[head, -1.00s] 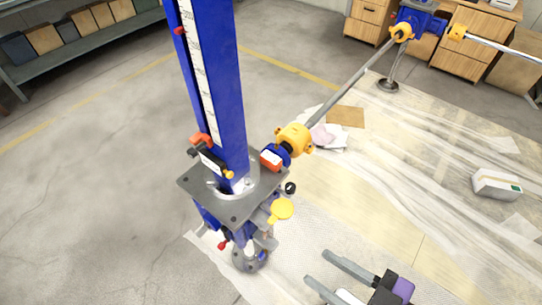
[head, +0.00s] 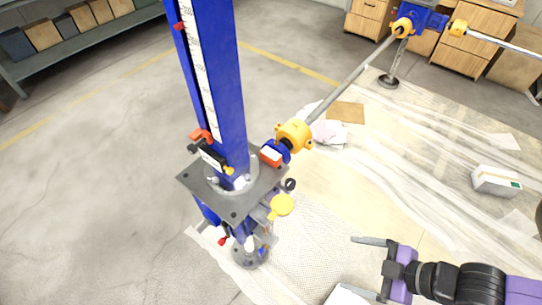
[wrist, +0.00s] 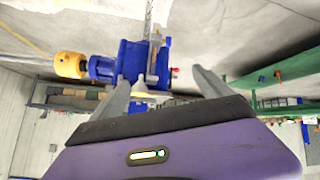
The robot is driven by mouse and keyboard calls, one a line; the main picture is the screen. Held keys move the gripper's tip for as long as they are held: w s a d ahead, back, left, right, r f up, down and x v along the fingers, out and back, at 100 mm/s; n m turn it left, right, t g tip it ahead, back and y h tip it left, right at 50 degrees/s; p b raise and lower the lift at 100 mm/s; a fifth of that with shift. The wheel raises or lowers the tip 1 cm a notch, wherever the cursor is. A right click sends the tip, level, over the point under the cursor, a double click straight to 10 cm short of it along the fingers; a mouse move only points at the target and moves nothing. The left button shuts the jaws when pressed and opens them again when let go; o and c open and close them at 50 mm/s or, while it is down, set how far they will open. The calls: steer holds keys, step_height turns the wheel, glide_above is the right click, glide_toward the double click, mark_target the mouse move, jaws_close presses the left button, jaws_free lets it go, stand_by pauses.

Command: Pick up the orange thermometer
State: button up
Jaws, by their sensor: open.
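A small orange-red device with a pale face (head: 271,156) sits on the blue jack beside the yellow coupling; it looks like the orange thermometer, but its face is too small to read. Another orange-red piece (head: 200,135) is at the column's left, above a black labelled unit. My gripper (head: 346,262) is open and empty, right of and apart from the jack, fingers pointing left. In the wrist view, my open fingers (wrist: 160,76) frame the blue jack housing (wrist: 133,58), which lies beyond them. I cannot make out the thermometer there.
The tall blue screw-jack column (head: 214,80) rises from a grey plate (head: 234,214). A shaft (head: 350,81) runs back to a second jack. A yellow disc (head: 282,205) sticks out toward my gripper. A white box (head: 496,181) lies on the sheeting at right.

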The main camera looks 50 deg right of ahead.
steer(key=w+d+f+n+g, duration=0.25)
steer(key=d+f+n, duration=0.2)
steer(key=d, duration=0.85)
steer(key=w+d+n+g+h, duration=0.2)
steer(key=w+d+n+g, duration=0.15)
steer(key=w+d, duration=0.65)
step_height(320, 180, up, 11)
steer(key=n+g, duration=0.3)
steer(key=n, duration=0.2)
glide_above(271, 153)
steer(key=shift+d+y+p, duration=0.1)
steer(key=shift+y+p, duration=0.2)
steer(key=shift+f, duration=0.1)
steer(key=shift+a+f, duration=0.2)
steer(key=shift+f, duration=0.95)
steer(key=shift+f+p, duration=0.75)
steer(key=shift+f, duration=1.85)
